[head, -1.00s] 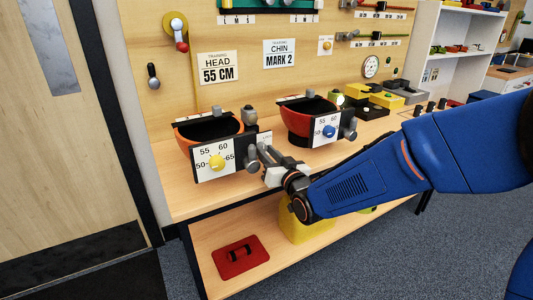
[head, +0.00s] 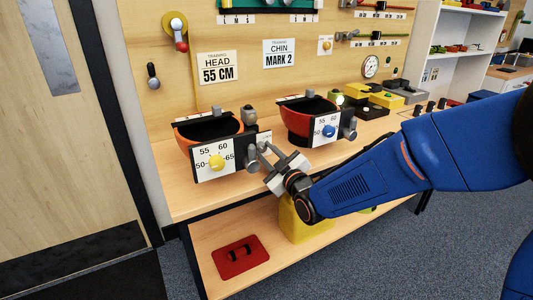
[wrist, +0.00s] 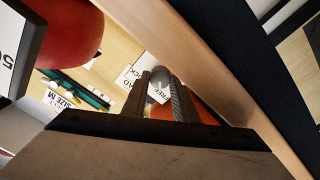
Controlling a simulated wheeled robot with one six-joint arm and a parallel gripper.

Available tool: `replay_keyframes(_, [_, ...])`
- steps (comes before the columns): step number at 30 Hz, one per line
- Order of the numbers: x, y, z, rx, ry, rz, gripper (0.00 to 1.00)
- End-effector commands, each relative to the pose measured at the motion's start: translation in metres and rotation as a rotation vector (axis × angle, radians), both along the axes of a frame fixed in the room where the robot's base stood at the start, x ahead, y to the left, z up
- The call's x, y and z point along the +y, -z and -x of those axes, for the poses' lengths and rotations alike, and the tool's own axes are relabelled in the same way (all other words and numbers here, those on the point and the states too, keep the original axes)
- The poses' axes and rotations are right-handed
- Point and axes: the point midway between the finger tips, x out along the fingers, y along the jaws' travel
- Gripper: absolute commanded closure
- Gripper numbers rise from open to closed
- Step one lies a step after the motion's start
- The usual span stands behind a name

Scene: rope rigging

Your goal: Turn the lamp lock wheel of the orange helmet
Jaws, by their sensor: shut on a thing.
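The orange helmet (head: 183,141) sits on the bench at left, behind a white dial plate with a yellow knob (head: 217,162). My gripper (head: 262,150) is at the right end of that plate. In the wrist view my gripper (wrist: 160,88) has its two fingers closed around a small round grey wheel (wrist: 160,74). A white card (wrist: 136,76) with FREE and LOCK markings is behind the wheel. Part of the orange shell (wrist: 187,111) shows beyond the fingers. In the head view the fingers largely hide the wheel, and its turn angle cannot be read.
A red helmet (head: 294,121) with a blue-knobbed dial plate (head: 329,131) stands close to the right of my gripper. Grey knobs stick out near both plates. The bench front (head: 188,203) is clear. A red pad (head: 241,257) lies on the lower shelf.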

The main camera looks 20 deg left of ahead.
Motion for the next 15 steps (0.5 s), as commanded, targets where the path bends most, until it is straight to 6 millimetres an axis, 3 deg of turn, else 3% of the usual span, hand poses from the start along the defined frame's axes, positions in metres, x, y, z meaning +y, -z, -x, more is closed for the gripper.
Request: replay_keyframes(15, [-0.0002, 0.0003, 0.0002, -0.045, 0.0, 0.04, 0.97])
